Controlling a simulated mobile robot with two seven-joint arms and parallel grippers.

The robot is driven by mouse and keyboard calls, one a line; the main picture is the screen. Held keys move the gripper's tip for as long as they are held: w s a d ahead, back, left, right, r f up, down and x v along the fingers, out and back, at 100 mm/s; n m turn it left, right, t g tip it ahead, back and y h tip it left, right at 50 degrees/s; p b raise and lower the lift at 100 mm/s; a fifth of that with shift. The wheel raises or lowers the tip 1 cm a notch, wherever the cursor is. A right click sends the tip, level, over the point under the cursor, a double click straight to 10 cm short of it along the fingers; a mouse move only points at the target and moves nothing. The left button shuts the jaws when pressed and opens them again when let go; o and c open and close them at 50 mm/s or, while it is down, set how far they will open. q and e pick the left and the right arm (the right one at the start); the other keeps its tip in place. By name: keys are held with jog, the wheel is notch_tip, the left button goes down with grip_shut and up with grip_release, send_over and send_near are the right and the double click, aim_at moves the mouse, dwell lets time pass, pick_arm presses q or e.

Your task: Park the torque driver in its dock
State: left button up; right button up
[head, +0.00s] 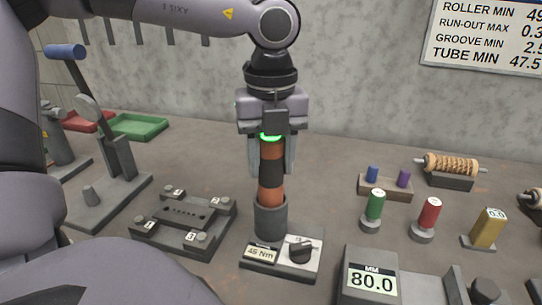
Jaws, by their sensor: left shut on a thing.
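The torque driver (271,172) is an upright orange and black cylinder. My left gripper (272,155) points down from above and is shut on its upper part, with a green lit ring between the fingers. The driver's lower end meets a dark grey cup, the dock (271,220), and its tip is hidden inside or behind the cup's rim; I cannot tell how deep it sits. The dock stands on a base with a "45 Nm" label (262,253) and a black knob (300,250). My right gripper is not in view.
A dark fixture plate (184,222) with numbered corners lies left of the dock. A lever press (105,160) stands further left, near a green tray (135,126). Green (375,205) and red (429,212) cylinders and a gauge reading 80.0 (371,281) are to the right. A wall closes the back.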

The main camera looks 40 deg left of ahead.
pick_arm(q)
jog(key=shift+f, duration=0.2)
jog(key=o, duration=1.4)
jog(key=shift+c, duration=0.2)
notch_tip(320, 180, up, 7)
jog(key=shift+r, duration=0.15)
